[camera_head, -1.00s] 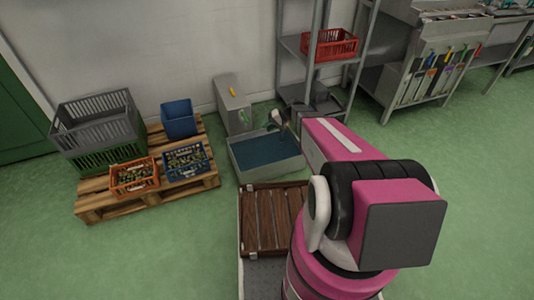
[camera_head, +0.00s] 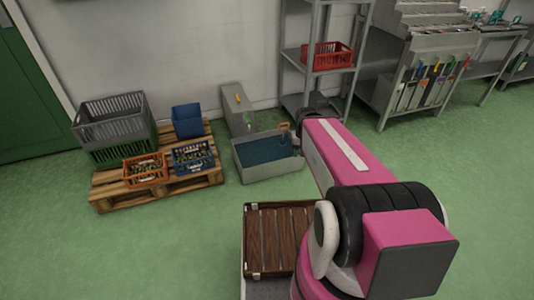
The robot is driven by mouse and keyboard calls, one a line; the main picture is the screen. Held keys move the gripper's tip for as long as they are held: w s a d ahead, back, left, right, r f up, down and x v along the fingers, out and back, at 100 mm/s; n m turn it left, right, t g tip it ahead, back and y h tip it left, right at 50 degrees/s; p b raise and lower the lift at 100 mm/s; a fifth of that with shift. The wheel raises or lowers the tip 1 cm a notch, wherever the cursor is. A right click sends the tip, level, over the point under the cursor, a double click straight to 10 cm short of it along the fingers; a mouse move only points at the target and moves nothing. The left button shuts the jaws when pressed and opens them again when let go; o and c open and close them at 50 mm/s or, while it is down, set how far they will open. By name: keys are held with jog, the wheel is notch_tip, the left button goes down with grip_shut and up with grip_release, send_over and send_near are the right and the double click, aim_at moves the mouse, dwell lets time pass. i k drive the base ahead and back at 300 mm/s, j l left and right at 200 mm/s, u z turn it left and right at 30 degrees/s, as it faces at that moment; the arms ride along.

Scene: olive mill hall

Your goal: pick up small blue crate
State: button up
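A small blue crate (camera_head: 193,156) with slatted sides, filled with olive-like produce, sits at the front right of a wooden pallet (camera_head: 110,199). A plain, taller blue bin (camera_head: 187,122) stands behind it on the same pallet. My pink and white arm reaches away from me on the right side of the view. My gripper cannot be made out; the arm's end is hidden behind its own links.
An orange crate (camera_head: 145,168) of produce stands left of the blue crate, with grey and green stacked crates (camera_head: 112,118) behind. A grey basin (camera_head: 268,172) holds dark liquid. Green floor is free at lower left.

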aim_at(191, 162)
jog(key=i+j+u, duration=0.2)
jog(key=i+j, duration=0.15)
jog(key=j, duration=0.3)
jog(key=i+j+u, duration=0.15)
jog(key=i+j, duration=0.2)
jog(key=j, duration=0.25)
jog(key=i+j+u, duration=0.2)
jog(key=i+j, duration=0.25)
jog(key=j, duration=0.1)
